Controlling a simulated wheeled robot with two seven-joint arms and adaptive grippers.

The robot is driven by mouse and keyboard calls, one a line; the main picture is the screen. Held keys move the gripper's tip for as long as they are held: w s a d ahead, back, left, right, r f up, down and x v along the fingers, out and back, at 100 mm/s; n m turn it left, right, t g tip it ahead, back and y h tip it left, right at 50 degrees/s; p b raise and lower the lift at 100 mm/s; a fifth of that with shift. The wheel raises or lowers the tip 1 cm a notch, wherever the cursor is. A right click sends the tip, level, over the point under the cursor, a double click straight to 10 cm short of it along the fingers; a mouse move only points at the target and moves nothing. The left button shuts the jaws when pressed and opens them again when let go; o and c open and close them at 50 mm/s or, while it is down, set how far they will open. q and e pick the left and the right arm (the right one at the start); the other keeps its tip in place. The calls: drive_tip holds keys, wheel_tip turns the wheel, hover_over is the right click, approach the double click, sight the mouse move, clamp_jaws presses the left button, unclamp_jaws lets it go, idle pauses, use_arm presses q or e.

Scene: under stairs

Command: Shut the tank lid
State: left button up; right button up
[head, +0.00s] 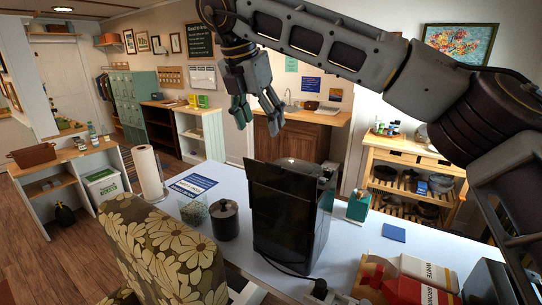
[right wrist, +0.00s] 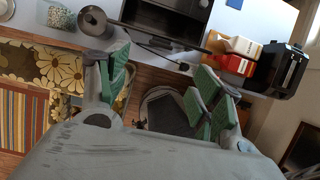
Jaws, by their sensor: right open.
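A black machine (head: 290,225) stands on the white table, its near side a tall dark panel. Its top edge looks raised and slanted, but I cannot tell the tank lid apart from the dark body or how far it is open. Part of the black machine shows at the top of the right wrist view (right wrist: 165,20). My right gripper (head: 257,118) is open and empty, and appears above the machine in the head view, with no visible contact. Its green-padded fingers are spread wide in the right wrist view (right wrist: 160,88). My left gripper is not in view.
A flowered chair (head: 165,250) is at the near left. A dark cable lies at the machine's foot.

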sight(272, 164)
use_arm(q)
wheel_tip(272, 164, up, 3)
drive_tip(key=p, duration=0.2)
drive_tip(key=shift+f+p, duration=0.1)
drive_tip(key=shift+p, duration=0.3)
use_arm(e)
drive_tip(key=x, duration=1.3)
drive_tip(key=shift+w+d+f, duration=0.1)
drive_tip(key=shift+d+f, duration=0.1)
drive_tip(key=shift+c, duration=0.3)
drive_tip(key=c, duration=1.4)
use_arm(q)
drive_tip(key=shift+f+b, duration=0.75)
drive_tip(key=shift+b, duration=0.05)
use_arm(e)
drive_tip(key=shift+w+d+r, duration=0.3)
drive_tip(key=shift+w+d, duration=0.1)
drive_tip(key=shift+w, duration=0.1)
